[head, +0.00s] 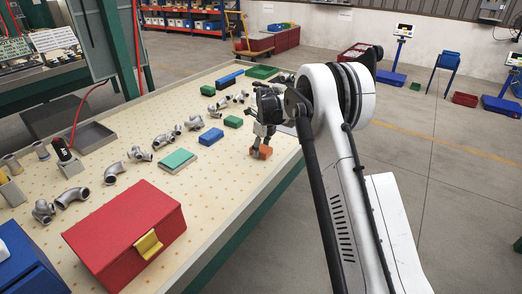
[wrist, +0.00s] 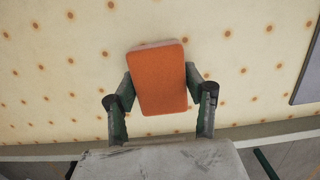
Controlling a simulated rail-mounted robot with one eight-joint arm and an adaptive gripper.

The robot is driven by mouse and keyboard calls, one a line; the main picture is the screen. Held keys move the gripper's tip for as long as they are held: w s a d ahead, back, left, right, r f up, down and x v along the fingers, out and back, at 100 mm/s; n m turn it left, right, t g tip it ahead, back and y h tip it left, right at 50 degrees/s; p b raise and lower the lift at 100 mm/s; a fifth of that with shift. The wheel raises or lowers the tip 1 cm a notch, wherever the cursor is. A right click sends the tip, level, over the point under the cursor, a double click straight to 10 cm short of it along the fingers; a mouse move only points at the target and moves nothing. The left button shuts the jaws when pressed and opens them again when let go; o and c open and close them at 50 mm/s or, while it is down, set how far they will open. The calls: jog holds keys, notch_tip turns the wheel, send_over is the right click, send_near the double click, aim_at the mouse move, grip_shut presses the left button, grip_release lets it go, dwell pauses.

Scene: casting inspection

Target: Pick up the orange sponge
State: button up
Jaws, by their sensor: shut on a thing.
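The orange sponge (wrist: 158,80) is a rounded block between the two fingers of my gripper (wrist: 158,85) in the wrist view. A finger presses on each of its long sides, so the gripper is shut on it. In the head view the sponge (head: 264,152) shows below my gripper (head: 262,138), near the right edge of the table. I cannot tell whether it touches the tabletop. My gripper hides part of it in the head view.
The perforated cream table (head: 215,180) holds a blue block (head: 211,136), a green pad (head: 176,160) and several grey pipe fittings (head: 139,153). A red box (head: 125,232) with a yellow latch stands at the near end. Free table surface lies left of the sponge.

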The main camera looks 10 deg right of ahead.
aim_at(261, 147)
jog(key=shift+r, duration=0.6)
notch_tip(261, 147, up, 3)
jog(key=shift+r+p, duration=0.15)
jog(key=shift+p, duration=0.2)
jog(key=s+a+r, duration=0.3)
jog(key=a+r, duration=0.4)
jog(key=a, duration=0.4)
jog(key=shift+a, duration=0.15)
